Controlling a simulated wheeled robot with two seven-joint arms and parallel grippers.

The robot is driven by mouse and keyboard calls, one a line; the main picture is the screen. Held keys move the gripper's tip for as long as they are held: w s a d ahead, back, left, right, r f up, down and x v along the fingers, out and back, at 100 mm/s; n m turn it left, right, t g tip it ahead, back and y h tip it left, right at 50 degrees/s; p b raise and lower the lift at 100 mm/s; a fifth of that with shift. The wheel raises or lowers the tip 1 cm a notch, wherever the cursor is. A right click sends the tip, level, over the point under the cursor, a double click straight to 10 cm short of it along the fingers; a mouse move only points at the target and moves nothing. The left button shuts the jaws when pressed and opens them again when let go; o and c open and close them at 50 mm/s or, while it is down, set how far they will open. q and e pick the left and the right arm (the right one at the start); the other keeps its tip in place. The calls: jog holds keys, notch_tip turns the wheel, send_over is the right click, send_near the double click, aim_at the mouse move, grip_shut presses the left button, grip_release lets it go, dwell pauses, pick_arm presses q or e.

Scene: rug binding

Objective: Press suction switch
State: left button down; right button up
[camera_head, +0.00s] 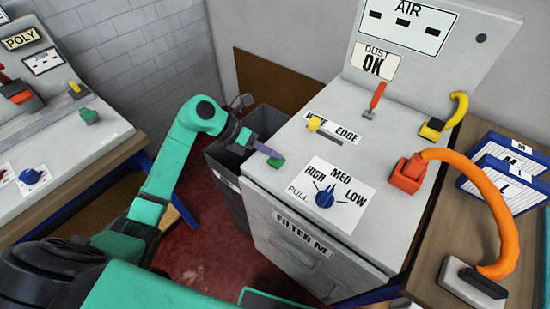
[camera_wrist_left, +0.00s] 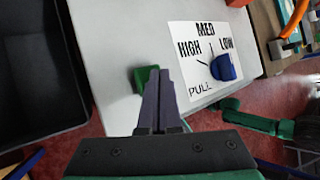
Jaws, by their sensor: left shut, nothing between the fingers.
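A small green switch (camera_head: 276,161) sits on the left edge of the grey machine top (camera_head: 335,150). It also shows in the wrist view (camera_wrist_left: 143,77), partly hidden behind the fingers. My left gripper (camera_head: 270,153) is shut and empty, with its purple fingers pointing at the green switch. In the wrist view its fingertips (camera_wrist_left: 160,75) overlap the switch; whether they touch it I cannot tell. A blue knob (camera_head: 325,198) stands on a white HIGH, MED, LOW, PULL label to the right of the fingers. It also shows in the wrist view (camera_wrist_left: 223,68). My right gripper is not in view.
A yellow knob (camera_head: 313,124) and a red lever (camera_head: 376,97) rise behind the switch. An orange hose (camera_head: 485,195) arches at the right. A dark open bin (camera_head: 262,125) stands left of the machine. Another console (camera_head: 60,140) is at the far left.

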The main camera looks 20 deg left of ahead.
aim_at(272, 161)
pick_arm(q)
jog(key=shift+f+b, duration=0.35)
jog(key=shift+f, duration=0.05)
jog(key=shift+r, duration=0.15)
jog(key=shift+r+p, duration=0.7)
jog(key=shift+r, duration=0.2)
notch_tip(272, 161, up, 6)
jog(key=p, duration=0.4)
